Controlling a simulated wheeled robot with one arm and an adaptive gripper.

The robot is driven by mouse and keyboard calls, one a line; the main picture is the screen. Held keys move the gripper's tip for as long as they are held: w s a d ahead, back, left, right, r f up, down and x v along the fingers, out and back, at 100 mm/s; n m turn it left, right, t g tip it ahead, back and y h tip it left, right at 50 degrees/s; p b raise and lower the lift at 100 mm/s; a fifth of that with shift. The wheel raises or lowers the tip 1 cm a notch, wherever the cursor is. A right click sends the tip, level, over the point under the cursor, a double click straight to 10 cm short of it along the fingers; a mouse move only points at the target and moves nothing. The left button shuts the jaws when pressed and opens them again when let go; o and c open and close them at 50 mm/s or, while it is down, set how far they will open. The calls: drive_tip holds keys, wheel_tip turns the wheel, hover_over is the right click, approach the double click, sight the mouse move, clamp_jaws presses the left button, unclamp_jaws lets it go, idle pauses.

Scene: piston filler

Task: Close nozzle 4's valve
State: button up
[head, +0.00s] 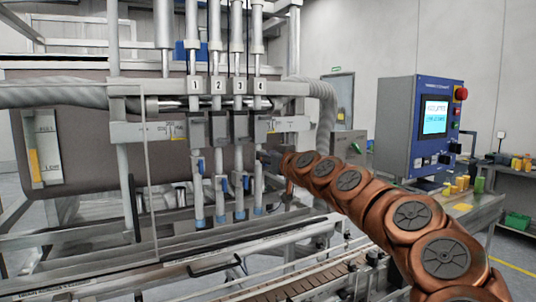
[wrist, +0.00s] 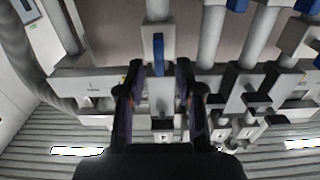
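Nozzle 4 (head: 258,190) is the rightmost of the numbered filling nozzles in the head view. My gripper (head: 263,157) is at its right side, and nozzle 4's valve handle is hidden there. In the wrist view, which looks upside down, a blue valve handle (wrist: 158,52) lies lengthwise along its pale pipe. By its place at the end of the row it appears to be nozzle 4's. My gripper (wrist: 160,72) is open, with one dark finger on each side of that handle. A gap shows on both sides; I cannot tell the depth between handle and fingertips.
Nozzles 1 (head: 198,205), 2 (head: 220,205) and 3 (head: 239,200) stand close by on the left, with blue handles. A conveyor (head: 300,285) runs below. A blue control panel (head: 400,125) stands at the right. A ribbed hose (head: 325,105) curves behind nozzle 4.

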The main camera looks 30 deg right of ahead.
drive_tip(key=shift+w, duration=0.15)
clamp_jaws()
idle(0.4)
drive_tip(key=shift+b, duration=0.35)
drive_tip(key=m, duration=0.6)
drive_tip(key=d+f+m, duration=0.1)
drive_tip(key=m, duration=1)
drive_tip(key=shift+d+f+m, duration=0.25)
drive_tip(key=shift+m, duration=0.15)
